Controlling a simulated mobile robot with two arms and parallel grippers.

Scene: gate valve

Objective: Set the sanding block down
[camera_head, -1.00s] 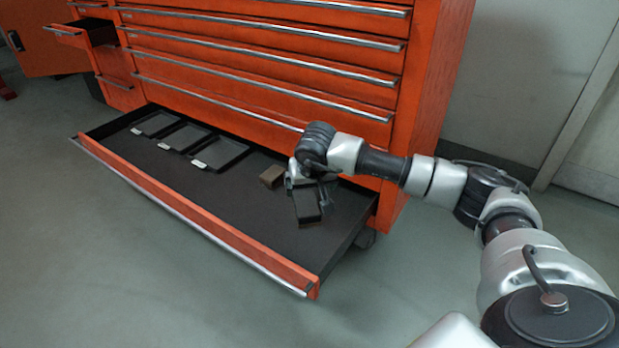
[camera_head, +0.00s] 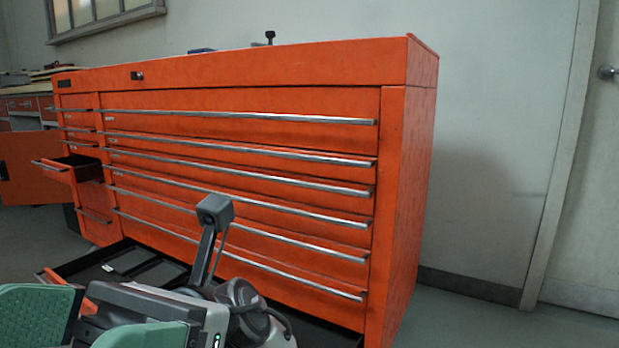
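The sanding block cannot be made out in this head view. My gripper (camera_head: 88,318) is raised close to the camera at the bottom left; I take it for the right one. Its two green-faced fingers are apart, with the orange drawer front visible between them and nothing seen held there. A grey block on a dark bar stands up from its wrist. The open bottom drawer (camera_head: 88,264) of the orange tool cabinet (camera_head: 240,95) is behind; most of its inside is hidden by my gripper and arm. My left gripper is not in view.
Dark trays (camera_head: 125,262) show in the drawer's far left part. A small upper-left drawer (camera_head: 52,166) also stands open. The cabinet's other drawers are shut. Bare floor (camera_head: 480,325) lies to the right, by the wall and door.

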